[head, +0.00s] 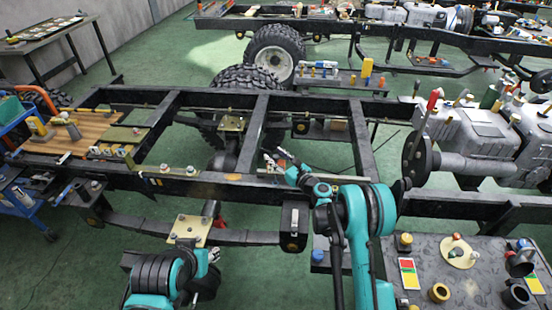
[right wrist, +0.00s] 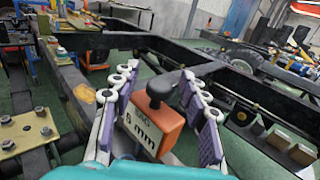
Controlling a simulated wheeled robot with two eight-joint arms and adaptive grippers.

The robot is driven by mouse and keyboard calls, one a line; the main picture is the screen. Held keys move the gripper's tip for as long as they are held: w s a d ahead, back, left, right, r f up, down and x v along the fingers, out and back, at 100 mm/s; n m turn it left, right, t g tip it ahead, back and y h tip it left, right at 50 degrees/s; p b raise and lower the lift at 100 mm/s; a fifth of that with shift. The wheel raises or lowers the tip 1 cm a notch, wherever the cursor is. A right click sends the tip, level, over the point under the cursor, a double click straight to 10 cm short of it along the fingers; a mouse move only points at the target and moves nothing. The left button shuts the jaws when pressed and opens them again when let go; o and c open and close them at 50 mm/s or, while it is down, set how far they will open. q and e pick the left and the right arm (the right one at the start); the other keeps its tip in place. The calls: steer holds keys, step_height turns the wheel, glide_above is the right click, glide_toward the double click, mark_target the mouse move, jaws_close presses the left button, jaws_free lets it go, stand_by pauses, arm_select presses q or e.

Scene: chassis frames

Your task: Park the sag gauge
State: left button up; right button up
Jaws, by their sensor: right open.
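The dark chassis frame (head: 262,122) fills the middle, with open gaps between its rails. A gold bolted plate (head: 190,228) is at the near rail. A wooden board (head: 88,130) lies at the left. A dark table (head: 450,285) with small parts is at the lower right.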

jaws_close()
steer(key=shift+d, duration=0.1)
steer(key=s+d, duration=0.1)
steer(key=d, duration=1)
steer(key=s+d, duration=0.1)
steer(key=d, duration=1)
steer(key=s+d, duration=0.1)
steer(key=d, duration=1)
steer(key=shift+s+d, duration=0.15)
steer(key=shift+s, duration=0.25)
jaws_free()
steer(key=v, duration=1.2)
